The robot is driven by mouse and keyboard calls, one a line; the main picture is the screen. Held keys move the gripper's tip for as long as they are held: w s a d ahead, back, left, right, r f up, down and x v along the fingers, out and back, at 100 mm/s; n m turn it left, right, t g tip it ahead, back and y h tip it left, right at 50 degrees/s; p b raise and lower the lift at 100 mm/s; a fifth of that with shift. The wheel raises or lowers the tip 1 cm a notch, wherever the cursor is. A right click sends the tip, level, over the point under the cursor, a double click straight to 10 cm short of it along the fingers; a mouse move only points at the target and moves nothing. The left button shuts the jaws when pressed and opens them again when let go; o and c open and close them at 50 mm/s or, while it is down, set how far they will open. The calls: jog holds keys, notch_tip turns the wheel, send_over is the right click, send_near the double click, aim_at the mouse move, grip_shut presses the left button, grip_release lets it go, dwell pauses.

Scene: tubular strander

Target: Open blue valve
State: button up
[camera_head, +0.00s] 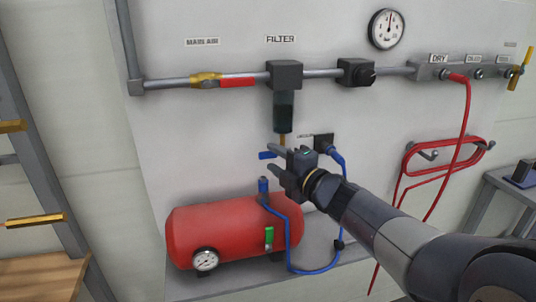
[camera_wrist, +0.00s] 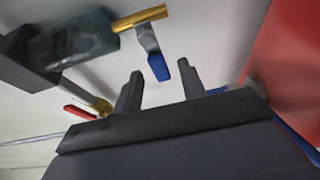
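The blue valve has a short blue lever (camera_head: 267,155) under the filter's dark bowl (camera_head: 284,112), with a brass body (camera_head: 283,140) partly hidden by my gripper. In the wrist view the brass body (camera_wrist: 140,17) is at the top, and a grey lever with a blue tip (camera_wrist: 158,67) hangs from it. My gripper (camera_head: 272,159) is open, its two fingers apart. In the wrist view the blue tip shows between the fingertips (camera_wrist: 161,70). I cannot tell whether either finger touches it.
The red-handled main air valve (camera_head: 238,82) is on the pipe at upper left. A red tank (camera_head: 205,228) with a gauge and green lever (camera_head: 269,238) lies below my gripper. A blue hose (camera_head: 290,240) loops close by, and a red hose (camera_head: 468,110) hangs at right.

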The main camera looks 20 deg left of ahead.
aim_at(270, 156)
jog(key=shift+x, duration=1.65)
grip_shut()
